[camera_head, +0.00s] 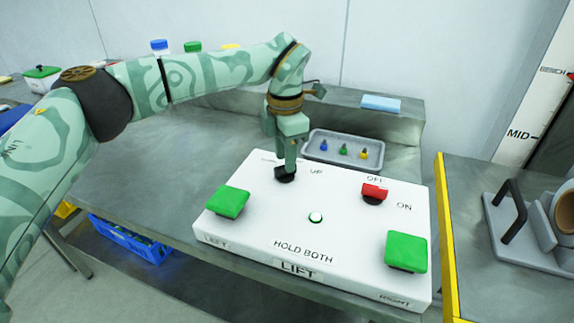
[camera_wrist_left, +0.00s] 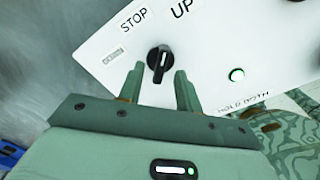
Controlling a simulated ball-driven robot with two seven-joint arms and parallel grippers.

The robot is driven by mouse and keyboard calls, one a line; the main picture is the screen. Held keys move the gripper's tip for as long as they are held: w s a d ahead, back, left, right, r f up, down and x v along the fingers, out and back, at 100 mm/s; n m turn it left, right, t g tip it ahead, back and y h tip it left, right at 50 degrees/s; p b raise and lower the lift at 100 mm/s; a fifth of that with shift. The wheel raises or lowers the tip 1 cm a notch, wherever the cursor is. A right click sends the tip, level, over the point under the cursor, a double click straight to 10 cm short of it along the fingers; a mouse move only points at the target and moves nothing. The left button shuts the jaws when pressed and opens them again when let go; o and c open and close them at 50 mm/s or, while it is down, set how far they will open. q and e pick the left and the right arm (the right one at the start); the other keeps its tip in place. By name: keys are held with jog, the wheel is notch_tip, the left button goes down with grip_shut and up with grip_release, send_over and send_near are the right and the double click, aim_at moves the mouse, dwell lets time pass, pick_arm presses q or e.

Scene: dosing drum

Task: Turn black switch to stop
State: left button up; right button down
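The black switch (camera_wrist_left: 160,58) is a round rotary knob with a white line on its grip, on top of a white control box (camera_head: 265,225). In the left wrist view the STOP label is above and left of it, UP above and right; a small label at left is unreadable. The line points roughly up, between STOP and UP. My left gripper (camera_wrist_left: 159,78) is open, its two fingertips apart on either side of the knob's near edge; I cannot tell whether they touch it. In the head view the gripper (camera_head: 288,165) partly covers the switch (camera_head: 285,176). My right gripper is not in view.
The box also carries two green buttons (camera_head: 228,202) (camera_head: 406,252), a red switch (camera_head: 374,192) by OFF and ON, and a lit indicator (camera_head: 315,217). A grey tray (camera_head: 318,136) with small coloured pieces stands behind. A yellow-edged bench (camera_head: 447,240) is at right.

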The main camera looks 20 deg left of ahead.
pick_arm(q)
notch_tip(320, 180, down, 2)
grip_shut()
dwell(0.3)
jog(key=shift+r, duration=0.1)
